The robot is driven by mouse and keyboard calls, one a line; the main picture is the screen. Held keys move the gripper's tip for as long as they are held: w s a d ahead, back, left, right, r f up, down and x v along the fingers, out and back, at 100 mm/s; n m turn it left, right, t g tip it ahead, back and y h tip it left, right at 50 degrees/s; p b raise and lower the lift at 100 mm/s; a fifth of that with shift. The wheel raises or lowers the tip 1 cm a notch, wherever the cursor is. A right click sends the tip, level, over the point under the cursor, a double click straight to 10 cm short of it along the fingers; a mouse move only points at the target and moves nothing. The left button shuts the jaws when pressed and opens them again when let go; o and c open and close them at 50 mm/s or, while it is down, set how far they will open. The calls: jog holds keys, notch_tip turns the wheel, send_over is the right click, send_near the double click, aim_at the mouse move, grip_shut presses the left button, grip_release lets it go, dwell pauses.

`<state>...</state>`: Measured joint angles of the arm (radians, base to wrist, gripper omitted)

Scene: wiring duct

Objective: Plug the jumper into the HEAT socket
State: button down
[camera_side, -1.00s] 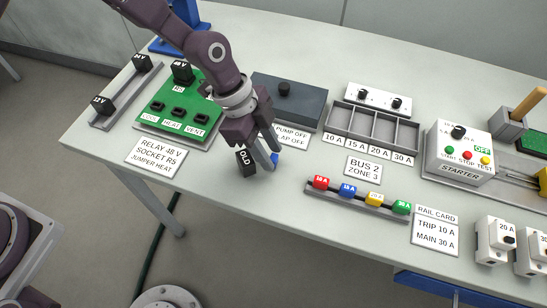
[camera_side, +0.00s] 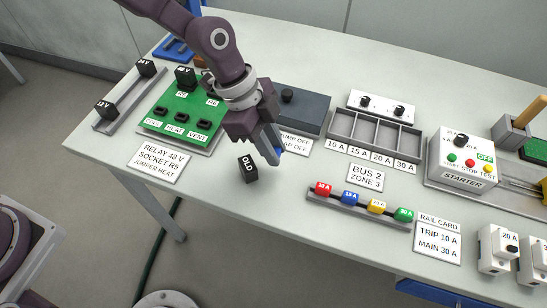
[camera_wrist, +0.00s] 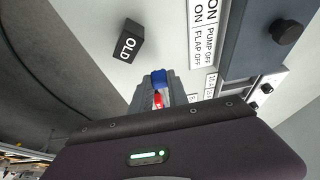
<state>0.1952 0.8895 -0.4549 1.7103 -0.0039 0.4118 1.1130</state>
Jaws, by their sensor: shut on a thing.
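My gripper (camera_side: 272,154) is shut on a small blue piece, which I take for the jumper (camera_side: 280,151). The green relay board (camera_side: 189,103) stands to the left, with black sockets labelled COOL, HEAT and VENT. The HEAT socket (camera_side: 179,118) is the middle one and looks empty. My gripper is right of the board, over the table.
A black block marked OLD (camera_side: 248,168) lies on the table just left of my fingers. A dark box with a knob (camera_side: 303,108) stands behind. A rail of coloured fuses (camera_side: 345,203) is at front right. A white card (camera_side: 155,163) lies before the board.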

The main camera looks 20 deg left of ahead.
notch_tip(320, 180, up, 5)
jog(key=m+g+y, duration=0.4)
jog(key=m+g, duration=0.1)
jog(key=m, duration=1.3)
send_over(179, 118)
jog(key=w, duration=0.1)
jog(key=shift+w+r, duration=0.2)
jog(key=shift+r, duration=0.15)
jog(key=shift+f, duration=2.9)
jog(key=shift+f, duration=0.95)
jog(key=c, duration=1.2)
grip_release()
